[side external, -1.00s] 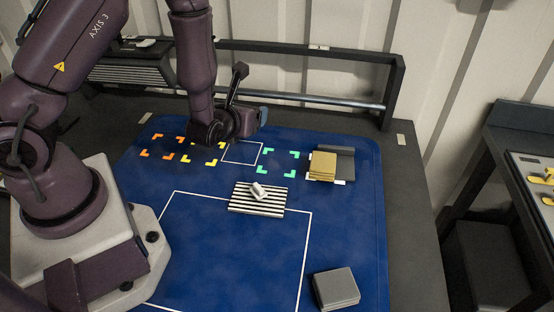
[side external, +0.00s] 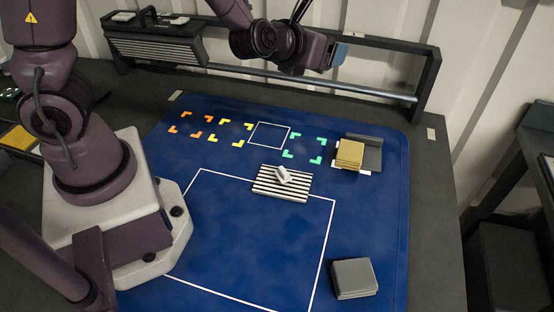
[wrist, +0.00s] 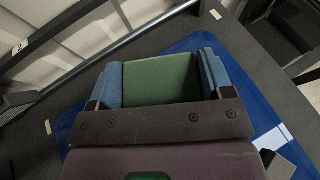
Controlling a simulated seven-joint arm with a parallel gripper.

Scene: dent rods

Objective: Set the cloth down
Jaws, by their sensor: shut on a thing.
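My gripper (side external: 338,54) is raised high over the back of the table, near the rear rail. In the wrist view its two blue fingers are shut on a flat-faced green thing (wrist: 161,79), which looks like the folded cloth. The green thing spans the gap between the fingers; its lower part is hidden by my gripper's body. It cannot be made out in the side view. The blue mat (side external: 240,215) lies below, clear of my gripper. A white outlined square (side external: 269,135) and orange, yellow and green corner marks are on the mat's back part.
A yellow stack (side external: 349,153) sits by a dark grey piece (side external: 372,155) at the mat's back right. A striped plate (side external: 268,190) bears a small white piece (side external: 282,175). A grey stack (side external: 354,278) lies front right. A rail (side external: 300,88) runs along the back.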

